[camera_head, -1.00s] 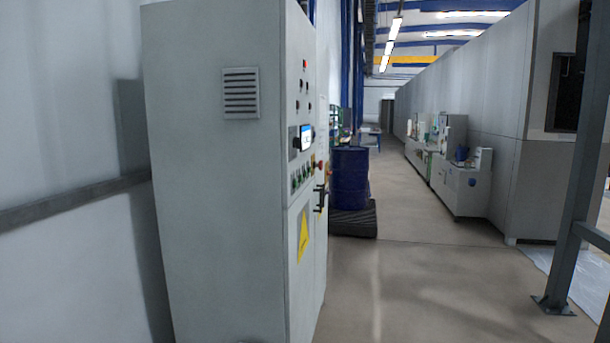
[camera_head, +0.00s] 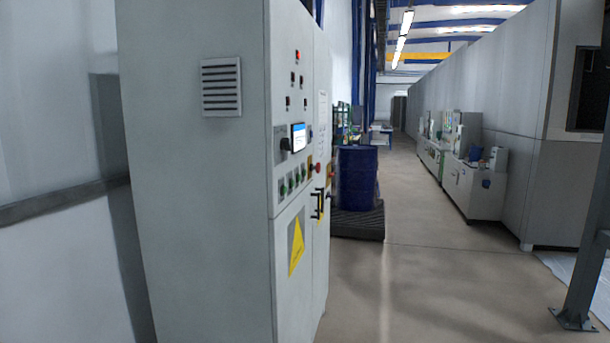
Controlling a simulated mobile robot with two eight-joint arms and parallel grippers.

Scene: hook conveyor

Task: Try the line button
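A tall grey control cabinet (camera_head: 200,200) stands at the left, its control panel face turned to the right and seen at a steep angle. Which of these is the line button, I cannot tell. Neither of my grippers is in view.
A blue drum (camera_head: 357,178) stands on a dark pallet (camera_head: 357,222) beyond the cabinet. Grey benches or machines (camera_head: 474,187) line the right wall. A dark steel post (camera_head: 588,250) stands at the right front. The aisle floor (camera_head: 425,285) between is clear.

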